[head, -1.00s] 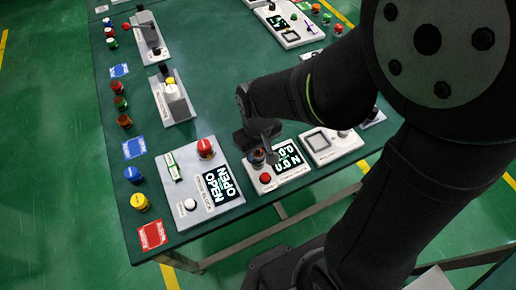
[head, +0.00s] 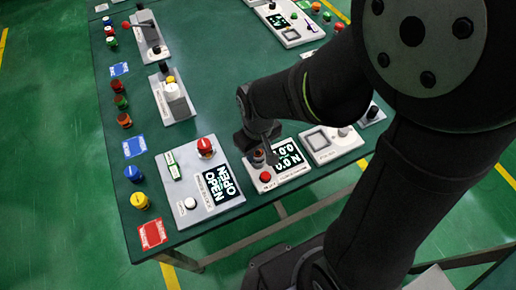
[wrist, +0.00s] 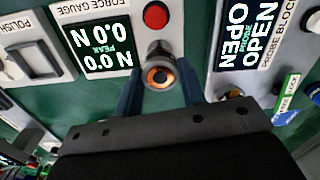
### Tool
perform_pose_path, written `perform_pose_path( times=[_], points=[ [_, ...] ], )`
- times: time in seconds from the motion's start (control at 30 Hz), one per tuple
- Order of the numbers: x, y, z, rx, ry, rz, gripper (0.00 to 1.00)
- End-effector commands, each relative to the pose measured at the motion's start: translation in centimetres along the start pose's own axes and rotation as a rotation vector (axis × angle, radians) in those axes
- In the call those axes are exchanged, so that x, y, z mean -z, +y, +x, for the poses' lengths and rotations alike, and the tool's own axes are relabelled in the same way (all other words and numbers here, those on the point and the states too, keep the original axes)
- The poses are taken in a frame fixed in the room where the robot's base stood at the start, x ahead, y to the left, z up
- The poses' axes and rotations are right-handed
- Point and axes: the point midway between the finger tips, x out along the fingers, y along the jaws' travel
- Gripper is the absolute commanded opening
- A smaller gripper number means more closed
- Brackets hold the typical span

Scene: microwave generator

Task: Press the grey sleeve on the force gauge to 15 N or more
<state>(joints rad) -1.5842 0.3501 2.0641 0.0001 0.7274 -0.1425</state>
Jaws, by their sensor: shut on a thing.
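The force gauge (head: 292,158) is a white panel at the near edge of the table, with a red button (head: 265,177) and a black display. In the wrist view its display (wrist: 104,46) reads 0.0 N and peak 0.0 N. My gripper (wrist: 161,88) is over the gauge, its two dark blue fingers on either side of a round grey sleeve (wrist: 160,54) with a copper-coloured ring inside. The fingers are shut on the sleeve. It also shows small and partly hidden in the head view (head: 258,156). I cannot tell whether its lower end touches the gauge.
The probe block panel (head: 205,187), with a display reading OPEN and a red knob (head: 205,147), stands beside the gauge at left. The polish panel (head: 330,143) is close at right. Blue and yellow knobs and a red label (head: 152,234) line the table's left edge.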

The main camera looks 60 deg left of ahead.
Motion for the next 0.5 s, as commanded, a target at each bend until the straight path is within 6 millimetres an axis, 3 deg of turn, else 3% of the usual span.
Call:
perform_pose_path(
  times=[0.5],
  points=[
    [0.00,0.00,0.42,0.000,0.000,0.000,0.05]
  ],
)
